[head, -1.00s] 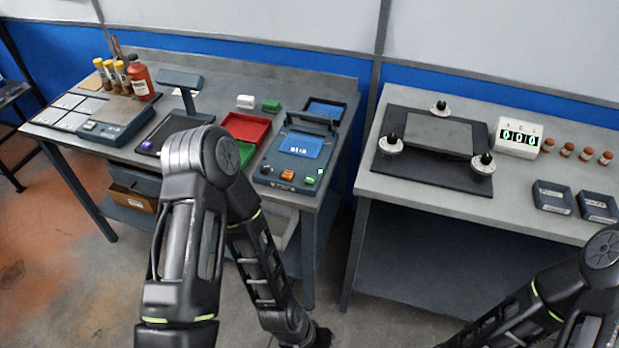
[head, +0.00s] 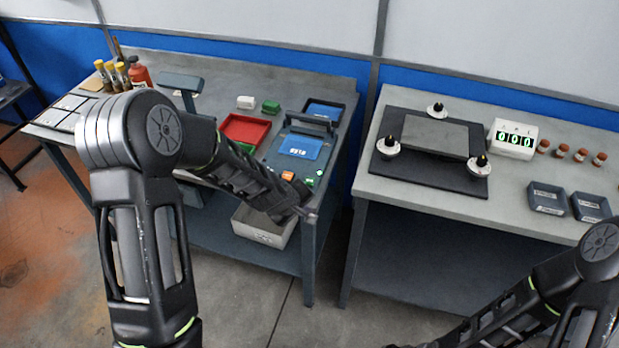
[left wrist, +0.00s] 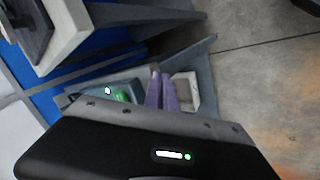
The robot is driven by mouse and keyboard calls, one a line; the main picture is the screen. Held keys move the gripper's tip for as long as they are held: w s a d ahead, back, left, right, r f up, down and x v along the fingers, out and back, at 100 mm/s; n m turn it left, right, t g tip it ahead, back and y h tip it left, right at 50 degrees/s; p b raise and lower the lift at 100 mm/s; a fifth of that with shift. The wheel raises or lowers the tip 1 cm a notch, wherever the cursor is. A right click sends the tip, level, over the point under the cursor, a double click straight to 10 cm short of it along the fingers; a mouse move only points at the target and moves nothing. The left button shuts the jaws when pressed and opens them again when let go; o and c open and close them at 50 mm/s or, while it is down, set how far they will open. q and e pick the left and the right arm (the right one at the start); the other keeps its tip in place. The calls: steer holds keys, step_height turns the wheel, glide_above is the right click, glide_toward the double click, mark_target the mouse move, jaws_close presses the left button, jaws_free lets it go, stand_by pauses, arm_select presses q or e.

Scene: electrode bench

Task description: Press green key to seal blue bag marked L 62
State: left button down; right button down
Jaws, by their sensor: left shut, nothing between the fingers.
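The blue bag (head: 299,146) lies on the dark sealing device (head: 268,160) near the right end of the left bench; its mark is too small to read. An orange key (head: 288,176) and a green key (head: 310,182) sit on the device's front edge. My left gripper (head: 308,198) is just in front of that edge, close to the green key; its fingers barely show in the head view. In the left wrist view its purple fingers (left wrist: 161,76) are together and empty, with a green glow (left wrist: 122,96) beside them. Contact cannot be told. My right gripper is out of view.
A red tray (head: 240,128) is left of the sealer and another tray with something blue (head: 338,104) is behind it. A pale bin (head: 262,228) stands on the lower shelf. The right bench (head: 390,186) holds a plate device and a counter (head: 528,142).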

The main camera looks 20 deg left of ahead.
arm_select(q)
steer(key=w+a+r+n+t+h, duration=0.1)
steer(key=w+r+n, duration=0.3)
steer(key=r, duration=0.3)
steer(key=w+a+r+n+t+h, duration=0.1)
steer(key=w+r+n, duration=0.3)
steer(key=r+n, duration=0.3)
steer(key=shift+w+r, duration=0.15)
steer(key=shift+w, duration=0.15)
steer(key=b, duration=0.7)
glide_above(307, 182)
step_height(307, 182, down, 8)
steer(key=shift+r, duration=0.2)
steer(key=shift+f+b, duration=0.6)
steer(key=shift+f, duration=0.1)
steer(key=shift+f, duration=0.1)
steer(key=shift+f+b, duration=0.3)
steer(key=shift+b, duration=0.1)
